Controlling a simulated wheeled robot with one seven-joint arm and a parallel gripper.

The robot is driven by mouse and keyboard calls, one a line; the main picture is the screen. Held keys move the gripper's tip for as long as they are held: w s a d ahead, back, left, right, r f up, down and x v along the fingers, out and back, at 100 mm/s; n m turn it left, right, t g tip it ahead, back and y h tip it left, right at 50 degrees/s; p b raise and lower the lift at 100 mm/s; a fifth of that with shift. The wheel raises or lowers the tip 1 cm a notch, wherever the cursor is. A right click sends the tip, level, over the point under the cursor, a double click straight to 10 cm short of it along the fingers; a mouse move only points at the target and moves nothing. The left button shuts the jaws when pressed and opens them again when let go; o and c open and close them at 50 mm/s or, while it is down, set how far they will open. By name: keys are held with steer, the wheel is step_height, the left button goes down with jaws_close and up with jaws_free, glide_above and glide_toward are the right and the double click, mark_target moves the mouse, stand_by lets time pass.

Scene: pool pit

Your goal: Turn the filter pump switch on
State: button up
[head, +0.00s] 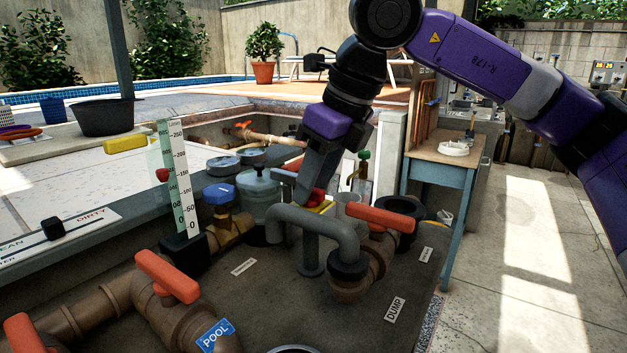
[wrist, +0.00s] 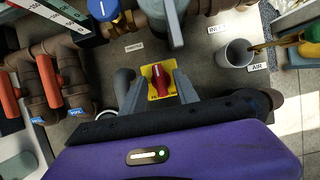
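The filter pump switch is a red knob (wrist: 160,76) on a yellow plate (wrist: 161,92). In the wrist view it lies between the two grey fingers of my gripper (wrist: 159,82). The fingers stand apart, one on each side of the knob, with yellow plate showing in the gaps. In the head view my gripper (head: 312,190) points down at the red knob and yellow plate (head: 322,207), behind the grey bent pipe. The fingers partly hide the knob there. I cannot tell how high the fingertips are above the plate.
A grey bent pipe (head: 312,222) stands in front of the switch. An orange valve handle (head: 380,217) is at its right, and a pale blue-grey canister (head: 259,196) at its left. A grey cup (wrist: 236,53) stands to the right in the wrist view. Brown pipes fill the front left.

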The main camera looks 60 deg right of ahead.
steer(key=shift+r, duration=0.15)
steer(key=p+v, duration=0.1)
steer(key=v, duration=0.6)
steer(key=shift+r, duration=0.25)
steer(key=shift+s, duration=0.15)
